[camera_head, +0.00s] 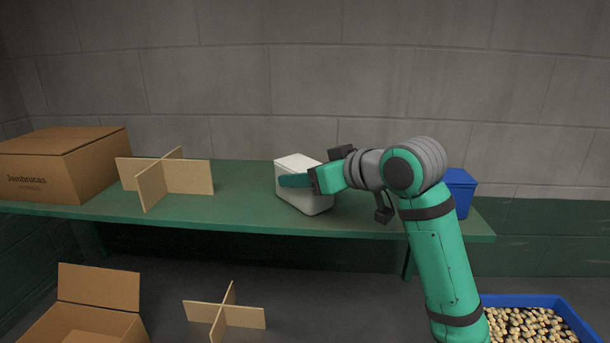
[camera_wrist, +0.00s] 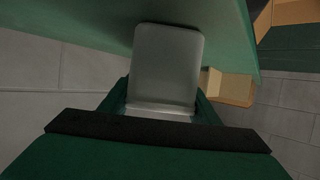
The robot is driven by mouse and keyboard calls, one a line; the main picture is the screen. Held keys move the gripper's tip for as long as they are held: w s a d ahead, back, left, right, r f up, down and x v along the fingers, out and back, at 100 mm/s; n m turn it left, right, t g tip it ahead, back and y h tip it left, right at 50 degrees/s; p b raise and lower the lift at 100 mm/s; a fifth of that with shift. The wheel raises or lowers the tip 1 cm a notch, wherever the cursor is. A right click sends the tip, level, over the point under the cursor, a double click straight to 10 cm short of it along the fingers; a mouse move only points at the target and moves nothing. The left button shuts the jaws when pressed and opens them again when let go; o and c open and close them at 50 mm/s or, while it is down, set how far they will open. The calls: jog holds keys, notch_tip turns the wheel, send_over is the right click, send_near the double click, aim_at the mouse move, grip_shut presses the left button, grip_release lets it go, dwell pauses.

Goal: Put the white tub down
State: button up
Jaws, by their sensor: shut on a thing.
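The white tub (camera_head: 308,203) is at the green shelf (camera_head: 240,212), right of its middle, in the head view. It looks slightly tilted, and I cannot tell whether its base touches the shelf. My gripper (camera_head: 296,181) reaches it from the right and is shut on it, with one finger across its near side. In the wrist view the tub (camera_wrist: 166,65) stands between the two fingers of my gripper (camera_wrist: 160,105), with the shelf (camera_wrist: 90,22) beyond it. The tub's far side is hidden.
A crossed cardboard divider (camera_head: 185,177) and a closed cardboard box (camera_head: 62,165) stand left on the shelf. A blue bin (camera_head: 460,187) stands right, partly behind my arm. Below are an open box (camera_head: 98,290), another divider (camera_head: 225,312) and a blue tray (camera_head: 520,300) of pale pieces.

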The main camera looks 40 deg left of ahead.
jog(key=shift+f, duration=0.1)
jog(key=o, duration=1.2)
jog(key=v, duration=1.2)
jog(key=shift+w, duration=0.1)
jog(key=shift+a, duration=0.1)
